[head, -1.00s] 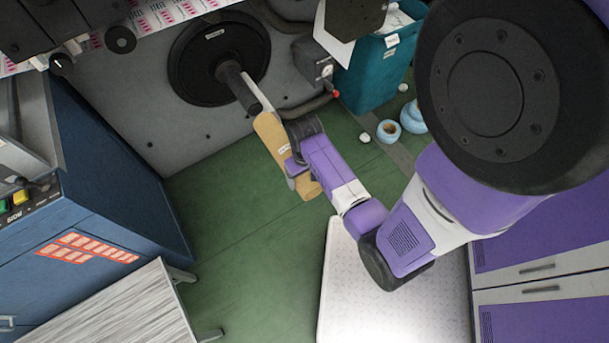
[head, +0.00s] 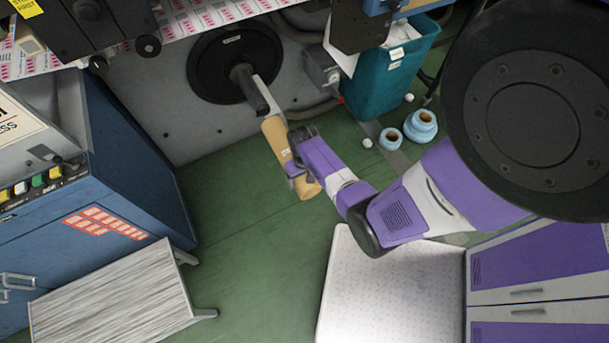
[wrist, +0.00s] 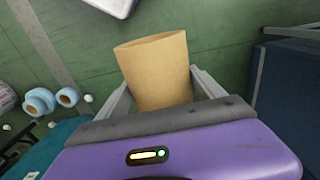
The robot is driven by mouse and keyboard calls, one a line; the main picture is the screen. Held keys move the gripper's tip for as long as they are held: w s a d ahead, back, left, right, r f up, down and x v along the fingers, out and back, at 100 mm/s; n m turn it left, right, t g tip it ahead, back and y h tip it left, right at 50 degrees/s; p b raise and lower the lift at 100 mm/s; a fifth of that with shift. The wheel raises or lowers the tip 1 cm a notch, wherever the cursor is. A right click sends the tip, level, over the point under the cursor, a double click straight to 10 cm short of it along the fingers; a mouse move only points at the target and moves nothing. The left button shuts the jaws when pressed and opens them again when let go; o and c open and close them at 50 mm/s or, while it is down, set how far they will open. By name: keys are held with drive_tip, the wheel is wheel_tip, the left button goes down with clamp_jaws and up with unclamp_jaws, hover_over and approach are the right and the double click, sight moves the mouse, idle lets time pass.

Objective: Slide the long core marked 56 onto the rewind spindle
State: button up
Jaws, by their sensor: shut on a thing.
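A long tan cardboard core (head: 275,140) is held in my gripper (head: 300,172). In the wrist view the core (wrist: 158,75) sits between the two fingers of my gripper (wrist: 160,92). The dark rewind spindle (head: 250,90) sticks out from a black round flange (head: 225,62) on the grey machine panel. The core's far end is close to the spindle's free end and roughly in line with it. I cannot tell whether they touch. A small white label shows on the core, but its number is too small to read.
A teal bin (head: 385,80) stands right of the spindle, with blue rolls (head: 420,125) on the floor nearby. A grey box (head: 320,68) juts from the panel beside the spindle. A blue cabinet (head: 130,190) is at the left. Green floor (head: 240,200) is open between.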

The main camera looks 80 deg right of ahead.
sight(279, 137)
drive_tip(key=shift+w+d+b, duration=1.7)
drive_tip(key=shift+w+d, duration=0.15)
drive_tip(key=shift+d, duration=0.3)
drive_tip(key=shift+w+d+b, duration=1.65)
drive_tip(key=shift+w+d, duration=0.15)
drive_tip(key=shift+d, duration=0.3)
drive_tip(key=shift+w+d+f+b, duration=0.1)
drive_tip(key=shift+w+d+b, duration=1.2)
drive_tip(key=shift+d+b, duration=0.25)
drive_tip(key=shift+w+d+b, duration=1.25)
drive_tip(key=shift+d+b, duration=0.2)
drive_tip(key=shift+b, duration=0.2)
drive_tip(key=w+d+b, duration=0.2)
drive_tip(key=b, duration=0.2)
drive_tip(key=w+d+b, duration=0.2)
drive_tip(key=d+b, duration=0.1)
drive_tip(key=b, duration=0.1)
drive_tip(key=shift+w+d, duration=0.3)
drive_tip(key=shift+w, duration=0.05)
drive_tip(key=w+d+b, duration=0.2)
drive_tip(key=d+b, duration=0.1)
drive_tip(key=b, duration=0.3)
drive_tip(key=shift+w, duration=0.3)
drive_tip(key=shift+b, duration=0.3)
drive_tip(key=shift+f, duration=0.15)
drive_tip(key=o, duration=1.9)
